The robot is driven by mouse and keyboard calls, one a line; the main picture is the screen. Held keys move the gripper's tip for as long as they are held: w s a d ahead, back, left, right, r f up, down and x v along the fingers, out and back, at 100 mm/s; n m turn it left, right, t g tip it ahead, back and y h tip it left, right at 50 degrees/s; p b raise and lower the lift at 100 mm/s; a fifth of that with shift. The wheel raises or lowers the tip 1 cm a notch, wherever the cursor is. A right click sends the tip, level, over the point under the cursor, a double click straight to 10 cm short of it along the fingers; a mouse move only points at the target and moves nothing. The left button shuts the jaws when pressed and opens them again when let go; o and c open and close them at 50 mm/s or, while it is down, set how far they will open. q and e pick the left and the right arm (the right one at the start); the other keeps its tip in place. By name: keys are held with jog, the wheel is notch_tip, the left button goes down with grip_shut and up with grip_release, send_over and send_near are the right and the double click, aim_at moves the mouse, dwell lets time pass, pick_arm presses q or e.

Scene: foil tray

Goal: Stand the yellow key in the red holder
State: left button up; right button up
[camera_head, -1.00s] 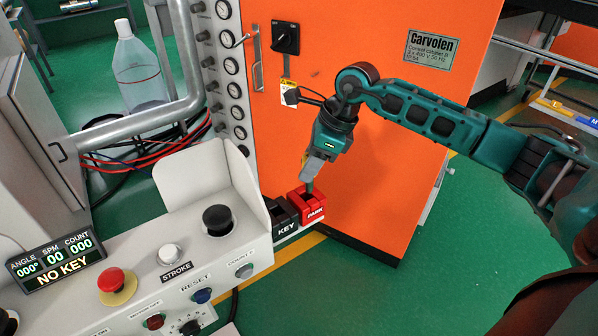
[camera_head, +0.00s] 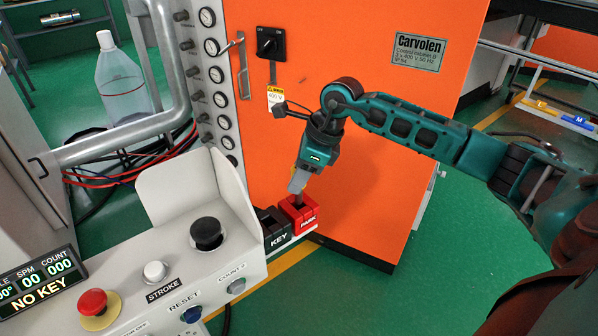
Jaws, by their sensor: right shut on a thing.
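The red holder (camera_head: 304,222), marked PARK, is fixed at the right end of the console, beside a black holder (camera_head: 277,240) marked KEY. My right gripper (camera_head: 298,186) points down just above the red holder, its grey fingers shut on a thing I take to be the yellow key. The fingers hide most of it. A small dark piece shows between the fingertips and the red holder's top. I cannot tell how deep it sits in the slot. My left gripper is not in view.
The console (camera_head: 180,270) carries a black knob (camera_head: 207,233), a red button (camera_head: 97,306) and a display (camera_head: 40,284) reading NO KEY. An orange cabinet (camera_head: 370,190) stands close behind the holders. Green floor (camera_head: 450,270) is clear at the lower right.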

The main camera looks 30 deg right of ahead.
jog(key=shift+f+b, duration=0.5)
jog(key=shift+f, duration=0.45)
pick_arm(q)
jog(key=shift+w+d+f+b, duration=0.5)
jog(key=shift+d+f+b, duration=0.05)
jog(key=shift+b, duration=0.2)
pick_arm(e)
jog(key=shift+f, duration=1)
jog(key=o, duration=1.2)
jog(key=shift+c, duration=0.2)
jog(key=shift+r, duration=0.1)
pick_arm(q)
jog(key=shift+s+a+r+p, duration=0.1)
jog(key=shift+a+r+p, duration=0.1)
jog(key=shift+p, duration=0.15)
pick_arm(e)
jog(key=v, duration=1.2)
jog(key=shift+s+d+r, duration=0.15)
jog(key=shift+r, duration=0.2)
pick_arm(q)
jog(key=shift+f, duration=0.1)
